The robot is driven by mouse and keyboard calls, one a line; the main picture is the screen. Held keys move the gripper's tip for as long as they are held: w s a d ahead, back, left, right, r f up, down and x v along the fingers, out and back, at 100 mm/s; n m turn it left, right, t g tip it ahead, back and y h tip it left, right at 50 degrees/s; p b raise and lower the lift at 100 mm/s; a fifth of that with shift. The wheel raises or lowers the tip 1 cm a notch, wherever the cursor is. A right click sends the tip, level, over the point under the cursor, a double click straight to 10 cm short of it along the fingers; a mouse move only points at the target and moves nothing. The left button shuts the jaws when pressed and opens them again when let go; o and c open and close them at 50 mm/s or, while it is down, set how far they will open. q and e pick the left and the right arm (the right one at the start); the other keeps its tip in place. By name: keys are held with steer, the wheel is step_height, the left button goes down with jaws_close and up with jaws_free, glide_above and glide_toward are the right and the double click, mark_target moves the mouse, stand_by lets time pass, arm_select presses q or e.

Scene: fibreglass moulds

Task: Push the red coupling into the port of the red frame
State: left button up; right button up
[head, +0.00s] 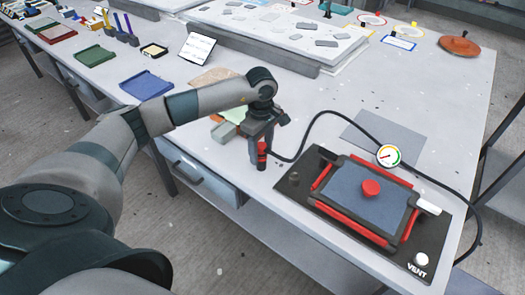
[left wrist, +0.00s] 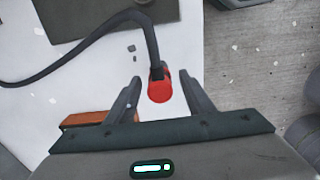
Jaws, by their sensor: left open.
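The red coupling (head: 262,155) stands near the front edge of the table, on the end of a black hose (head: 309,125). My left gripper (head: 264,144) is over it, with its jaws open. In the left wrist view the coupling (left wrist: 160,90) sits between the two spread fingers of that gripper (left wrist: 160,80), with a gap visible on each side. The red frame (head: 352,229) lies to the right on a black base plate (head: 292,182), around a blue-grey panel with a red knob (head: 371,188). I cannot make out its port. My right gripper is not in view.
A dial gauge (head: 388,156) stands at the frame's back edge. The hose arcs behind the frame and down its right side. A white handle (head: 428,207) and a white VENT button (head: 421,259) are at the right. A grey mat (head: 385,137) lies behind.

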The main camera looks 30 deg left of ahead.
mark_target(261, 144)
arm_select(q)
steer(key=shift+b, duration=0.3)
steer(key=shift+c, duration=0.5)
jaws_close()
steer(key=shift+w+r, duration=0.1)
steer(key=shift+r, duration=0.1)
steer(key=shift+r+p, duration=1)
steer(key=shift+r, duration=1.8)
